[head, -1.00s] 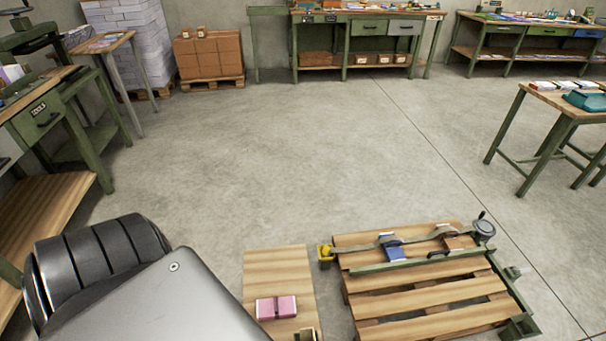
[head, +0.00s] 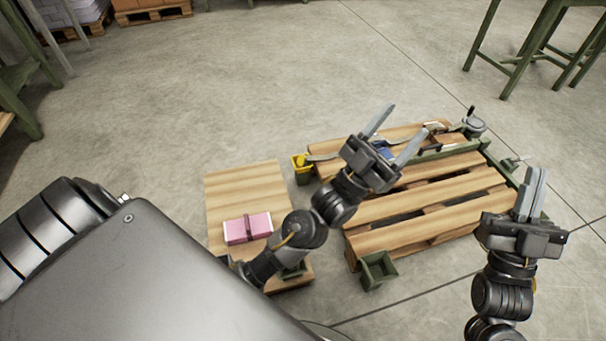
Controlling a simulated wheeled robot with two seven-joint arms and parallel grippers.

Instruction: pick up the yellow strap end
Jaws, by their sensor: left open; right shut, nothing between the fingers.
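The yellow strap end (head: 301,162) sits at a small holder at the left back corner of the wooden pallet (head: 430,205). A grey strap (head: 324,157) runs from it to the right over the pallet and passes partly behind my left gripper. My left gripper (head: 400,128) is open and empty, above the pallet's back left part, to the right of the yellow end and apart from it.
A wooden board (head: 245,185) left of the pallet bears a pink bundle (head: 247,228). A blue item (head: 386,154) lies under the strap, partly hidden. A ratchet-like device (head: 473,125) is at the back right corner.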

